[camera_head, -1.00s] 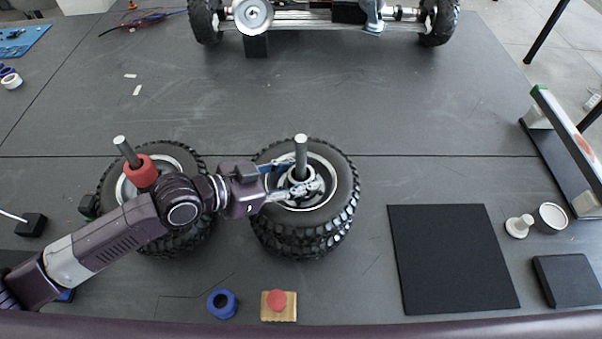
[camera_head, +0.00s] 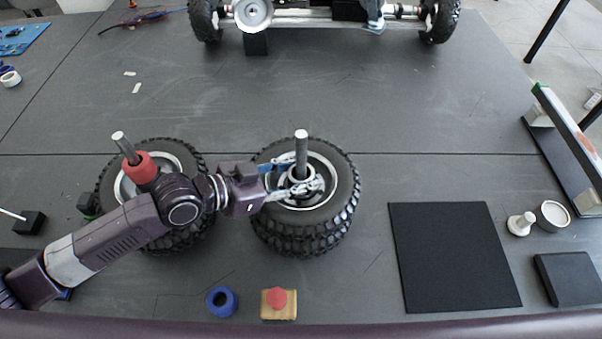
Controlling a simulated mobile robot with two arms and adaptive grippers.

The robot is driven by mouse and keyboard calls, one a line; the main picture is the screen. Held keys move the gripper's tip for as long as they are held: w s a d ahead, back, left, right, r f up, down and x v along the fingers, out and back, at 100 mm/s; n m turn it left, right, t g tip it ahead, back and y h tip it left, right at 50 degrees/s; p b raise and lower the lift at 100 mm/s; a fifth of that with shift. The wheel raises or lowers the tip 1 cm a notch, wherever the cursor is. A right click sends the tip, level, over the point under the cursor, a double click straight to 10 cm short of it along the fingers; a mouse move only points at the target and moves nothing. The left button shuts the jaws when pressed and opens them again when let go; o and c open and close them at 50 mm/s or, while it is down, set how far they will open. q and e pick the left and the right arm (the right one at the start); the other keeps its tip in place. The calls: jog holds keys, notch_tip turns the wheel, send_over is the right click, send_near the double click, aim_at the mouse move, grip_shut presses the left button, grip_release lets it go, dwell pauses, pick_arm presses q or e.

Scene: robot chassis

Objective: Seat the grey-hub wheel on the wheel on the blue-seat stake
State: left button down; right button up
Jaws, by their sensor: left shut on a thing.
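A wheel (camera_head: 342,178) with a knobby black tyre and a grey hub is around an upright metal stake (camera_head: 301,150) at centre. My left gripper (camera_head: 305,187) is shut on its hub, close beside the stake. The tread below the tyre looks deep, as if another wheel lies under it, but I cannot tell whether the two touch. The seat at the stake's foot is hidden, so its colour does not show. A second stake (camera_head: 125,148) with a red collar (camera_head: 141,168) stands in another wheel (camera_head: 192,158) at left, partly covered by my arm. My right gripper is out of view.
A blue ring (camera_head: 222,303) and a red button on a wooden block (camera_head: 278,303) lie at the front. A black mat (camera_head: 453,257) lies to the right, with a white knob (camera_head: 520,224) beyond. A wheeled chassis (camera_head: 325,18) stands at the back. The table's middle is clear.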

pick_arm(q)
jog(key=shift+f, duration=0.1)
jog(key=c, duration=1.2)
grip_release()
jog(key=shift+f, duration=0.1)
jog(key=shift+s+f, duration=0.15)
jog(key=shift+f, duration=0.25)
jog(key=shift+s+a+r, duration=0.1)
jog(key=shift+a+r, duration=0.2)
jog(key=shift+a, duration=0.05)
jog(key=v, duration=1.1)
jog(key=shift+r, duration=0.35)
